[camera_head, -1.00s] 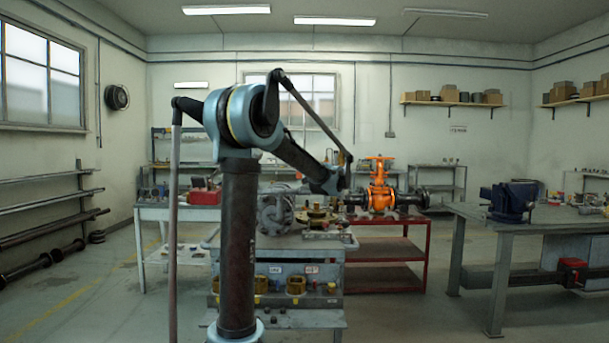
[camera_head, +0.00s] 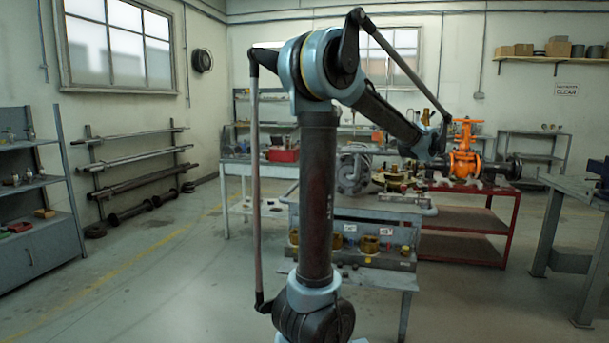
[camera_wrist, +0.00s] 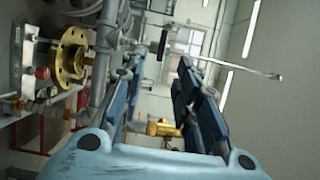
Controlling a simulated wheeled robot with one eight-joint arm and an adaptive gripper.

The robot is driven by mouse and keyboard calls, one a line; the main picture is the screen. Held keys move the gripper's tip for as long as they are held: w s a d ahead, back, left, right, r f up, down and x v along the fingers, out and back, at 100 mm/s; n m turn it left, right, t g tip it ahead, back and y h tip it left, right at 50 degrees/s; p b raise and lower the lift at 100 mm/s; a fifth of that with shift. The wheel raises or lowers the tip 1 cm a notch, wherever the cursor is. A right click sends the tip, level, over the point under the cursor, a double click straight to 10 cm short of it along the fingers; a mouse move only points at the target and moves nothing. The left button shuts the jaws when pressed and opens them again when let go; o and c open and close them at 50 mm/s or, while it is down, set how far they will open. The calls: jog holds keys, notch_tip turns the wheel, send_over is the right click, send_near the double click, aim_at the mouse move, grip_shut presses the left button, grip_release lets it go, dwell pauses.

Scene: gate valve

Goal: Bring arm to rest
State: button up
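My arm is raised and bent over the workshop, its forearm sloping down to the right in the head view. My gripper shows in the wrist view (camera_wrist: 161,75), with two blue-and-dark fingers set well apart. Nothing is held between them. In the head view the gripper is hard to make out behind the end of the forearm. The orange gate valve (camera_head: 463,155) stands upright on a red bench (camera_head: 470,243), close to the forearm's end in the picture. I cannot tell the gap between them.
A grey cart (camera_head: 345,210) with a motor (camera_head: 353,172) and brass parts stands behind my arm. A workbench (camera_head: 562,190) is at right, a shelf unit (camera_head: 32,235) and pipe rack (camera_head: 135,165) at left. The wrist view shows a brass flange (camera_wrist: 72,60) left of the fingers. Floor at left is clear.

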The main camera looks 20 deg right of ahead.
jog(key=w+a+f+n+g+y, duration=0.1)
jog(key=a+f+n+g+y, duration=0.25)
jog(key=a, duration=1.05)
jog(key=w+a+f+n+g+y, duration=0.1)
jog(key=a+f+n+y, duration=0.4)
jog(key=a, duration=1)
jog(key=s+a+f+n+g+h, duration=0.15)
jog(key=s+a+f+g, duration=0.3)
jog(key=a+f, duration=0.55)
jog(key=s+a+f+n+g, duration=0.4)
jog(key=s+a+f+n, duration=0.2)
jog(key=s+a+f, duration=0.55)
jog(key=s+f+n+g+h, duration=0.1)
jog(key=s+f+n+h, duration=0.1)
jog(key=s+f, duration=0.2)
jog(key=s+f+n+g+h, duration=0.1)
jog(key=s+f, duration=0.3)
jog(key=s, duration=0.7)
jog(key=shift+s+f+n+g+h, duration=0.15)
jog(key=shift+f+n+g+h, duration=0.15)
jog(key=shift+n+h, duration=0.3)
jog(key=shift+a, duration=0.1)
